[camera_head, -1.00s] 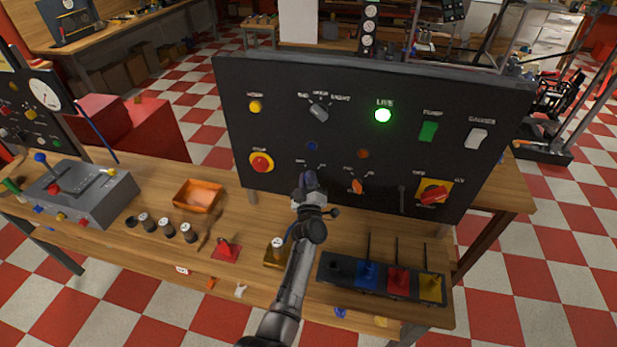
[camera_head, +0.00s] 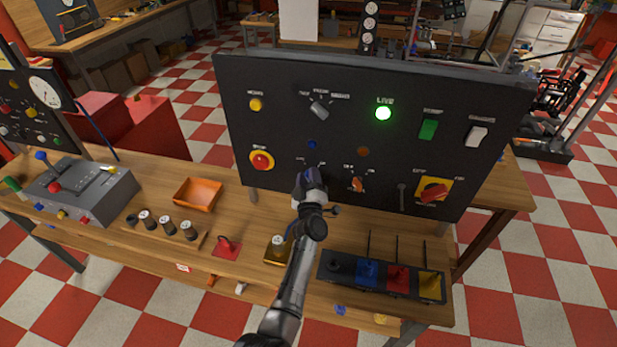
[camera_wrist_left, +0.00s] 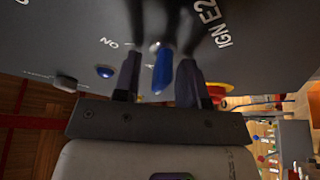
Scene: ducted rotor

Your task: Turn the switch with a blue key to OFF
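The black control panel (camera_head: 340,125) stands upright on the bench. In the left wrist view the blue key (camera_wrist_left: 162,70) sticks out of the panel face, near the printed words "ON" and "IGN E2". My left gripper (camera_wrist_left: 158,75) is open, with one dark finger on each side of the key. A gap shows between the key and the left-hand finger; contact with the other finger is unclear. In the head view my left gripper (camera_head: 309,180) is at the panel's lower middle and hides the key and part of its label. My right gripper is not in view.
A green lamp (camera_head: 383,113) is lit. A block with coloured levers (camera_head: 382,277) stands in front of the panel.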

